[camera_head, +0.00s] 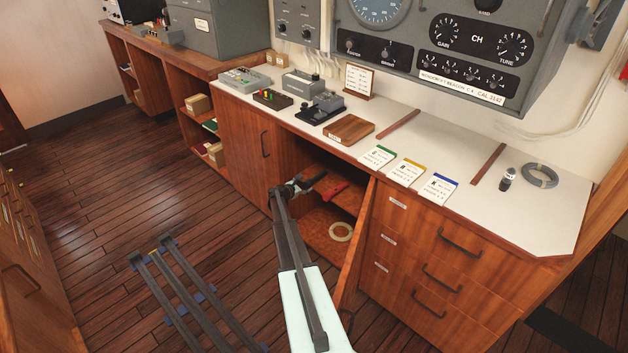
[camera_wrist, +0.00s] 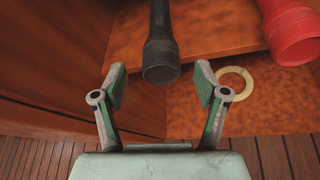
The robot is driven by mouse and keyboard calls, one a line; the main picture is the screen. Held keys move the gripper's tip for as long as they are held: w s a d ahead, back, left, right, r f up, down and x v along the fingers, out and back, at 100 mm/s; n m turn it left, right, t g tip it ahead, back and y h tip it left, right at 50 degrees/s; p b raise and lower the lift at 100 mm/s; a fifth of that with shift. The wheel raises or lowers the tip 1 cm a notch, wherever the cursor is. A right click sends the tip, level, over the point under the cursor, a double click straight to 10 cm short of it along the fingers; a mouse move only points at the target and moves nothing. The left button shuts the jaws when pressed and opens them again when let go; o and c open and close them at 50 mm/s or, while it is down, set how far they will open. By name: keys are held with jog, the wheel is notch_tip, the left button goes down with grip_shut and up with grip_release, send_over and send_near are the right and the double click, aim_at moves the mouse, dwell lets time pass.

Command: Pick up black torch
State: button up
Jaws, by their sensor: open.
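The black torch (camera_wrist: 161,45) lies on the cabinet's inner shelf, its near end sticking out past the shelf edge in the wrist view. In the head view the black torch (camera_head: 314,180) shows as a small dark shape just beyond my gripper (camera_head: 291,188). My gripper is open and empty. In the wrist view its fingertips (camera_wrist: 161,86) stand to either side of the torch's near end, with gaps on both sides and no visible contact. The torch's far end is cut off in the wrist view.
A red torch (camera_wrist: 291,32) lies right of the black one on the shelf (camera_wrist: 215,30). A cream ring (camera_wrist: 249,76) lies on the cabinet floor below. The open cabinet door (camera_head: 357,245) stands right of my arm. The cabinet's left side wall (camera_wrist: 60,50) is close in the wrist view.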

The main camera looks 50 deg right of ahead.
aim_at(306, 185)
jog(key=x, duration=0.3)
jog(key=shift+s+d+f+p, duration=0.1)
jog(key=shift+d+p, duration=0.1)
jog(key=shift+p, duration=0.2)
jog(key=shift+c, duration=0.4)
grip_shut()
